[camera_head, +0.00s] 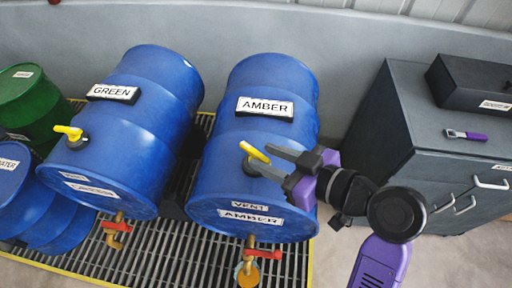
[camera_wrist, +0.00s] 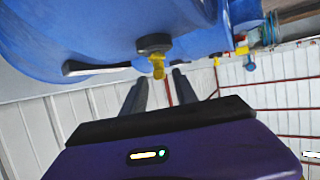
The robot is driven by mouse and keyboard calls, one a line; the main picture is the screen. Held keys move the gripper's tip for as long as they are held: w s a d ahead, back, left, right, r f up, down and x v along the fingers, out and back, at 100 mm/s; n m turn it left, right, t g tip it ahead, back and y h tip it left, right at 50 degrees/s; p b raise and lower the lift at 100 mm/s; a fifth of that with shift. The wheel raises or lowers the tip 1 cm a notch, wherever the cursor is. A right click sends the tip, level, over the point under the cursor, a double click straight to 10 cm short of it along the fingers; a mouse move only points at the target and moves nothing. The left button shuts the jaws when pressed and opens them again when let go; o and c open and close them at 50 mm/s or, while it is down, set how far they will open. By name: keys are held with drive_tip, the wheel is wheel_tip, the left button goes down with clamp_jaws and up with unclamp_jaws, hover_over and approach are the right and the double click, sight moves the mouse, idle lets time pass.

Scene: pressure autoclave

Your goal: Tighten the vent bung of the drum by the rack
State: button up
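The blue AMBER drum (camera_head: 215,165) lies on its side on the grating. Its vent bung (camera_head: 256,153) has a yellow handle above the VENT label, tilted down to the right. The wrist view shows the bung's dark round base and yellow tab (camera_wrist: 158,66). My gripper (camera_head: 266,161) is open and empty, its fingers pointing at the bung. In the head view the upper fingertip is close to the yellow handle. In the wrist view the tab is just beyond the fingertips (camera_wrist: 159,85), roughly centred between them. I cannot tell whether a finger touches it.
A blue GREEN drum (camera_head: 120,150) with a yellow-handled bung (camera_head: 70,133) lies to the left. Red-handled taps (camera_head: 263,254) hang below both drums. A grey cabinet (camera_head: 385,150) stands right, with a black box (camera_head: 470,85) and a purple-handled tool (camera_head: 466,135) on top.

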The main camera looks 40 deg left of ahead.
sight(256, 154)
drive_tip(key=shift+p+x, duration=0.3)
drive_tip(key=shift+x, duration=1.8)
drive_tip(key=shift+c, duration=0.4)
clamp_jaws()
